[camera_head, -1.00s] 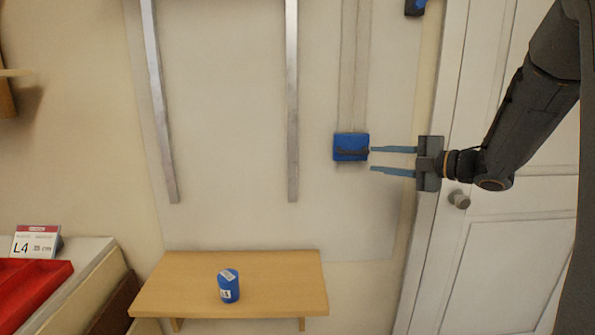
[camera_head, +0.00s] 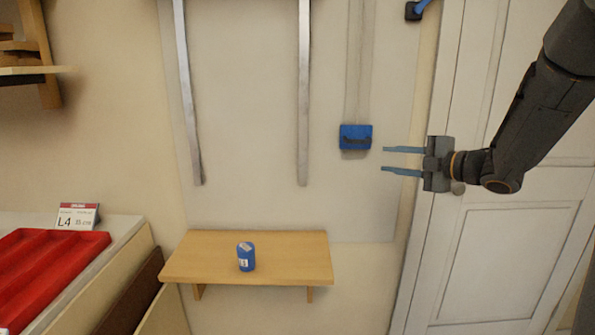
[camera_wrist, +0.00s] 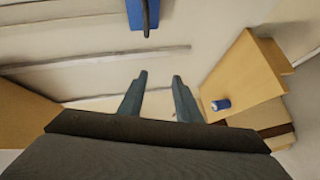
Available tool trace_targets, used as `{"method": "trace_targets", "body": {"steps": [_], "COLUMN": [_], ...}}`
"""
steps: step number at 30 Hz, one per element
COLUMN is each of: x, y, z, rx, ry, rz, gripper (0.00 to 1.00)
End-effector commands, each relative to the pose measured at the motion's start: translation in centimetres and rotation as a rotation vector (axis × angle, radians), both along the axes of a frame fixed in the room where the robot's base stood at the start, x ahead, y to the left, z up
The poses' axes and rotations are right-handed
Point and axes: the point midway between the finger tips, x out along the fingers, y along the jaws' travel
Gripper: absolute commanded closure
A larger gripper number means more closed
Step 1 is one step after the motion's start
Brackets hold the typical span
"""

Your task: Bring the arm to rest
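My gripper (camera_head: 402,160) is in front of the wall panel, by the white door's left side, with its two blue-grey fingers apart and nothing between them. The fingers point left in the head view. The wrist view also shows the gripper (camera_wrist: 158,78) with its fingers parted and empty. A blue block with a dark handle (camera_head: 355,137) sits on a vertical rail, just left of the fingertips and apart from them in the picture. It also shows at the top of the wrist view (camera_wrist: 138,14).
A wooden shelf (camera_head: 290,258) holds a blue labelled can (camera_head: 246,257). A red tray (camera_head: 45,268) and an L4 sign (camera_head: 77,216) are at the left. A white door (camera_head: 510,240) with a knob is behind my arm. Another blue-and-black fitting (camera_head: 414,11) is at the top.

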Motion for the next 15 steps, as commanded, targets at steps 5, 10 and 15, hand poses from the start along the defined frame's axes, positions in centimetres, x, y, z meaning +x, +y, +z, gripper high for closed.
{"method": "trace_targets", "body": {"steps": [5,10,15], "x": [0.8,1.3,0.2], "y": [-0.1,-0.5,-1.3], "z": [-0.8,-2.3,-5.3], "rx": [0.037,0.094,0.188], "ry": [0.072,0.180,0.352], "rz": [-0.119,-0.280,-0.509], "gripper": [0.69,0.69,0.69]}}
